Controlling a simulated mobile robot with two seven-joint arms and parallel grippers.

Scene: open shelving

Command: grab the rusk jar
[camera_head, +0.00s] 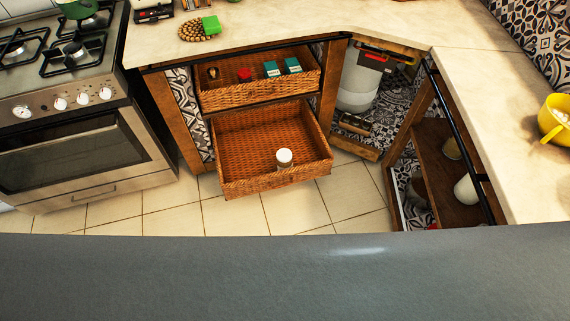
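A small jar with a white lid (284,157) stands in the lower pulled-out wicker basket (240,185), near its front right. No label can be read, so I cannot tell which of these is the rusk jar. Neither of my grippers is in view.
The upper basket (215,99) holds teal boxes (271,69) and a red item. A stove (75,110) stands left. A dark rail (462,135) crosses the right shelf's front. A yellow bowl (553,120) sits on the counter (500,90). The tiled floor (285,210) is clear.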

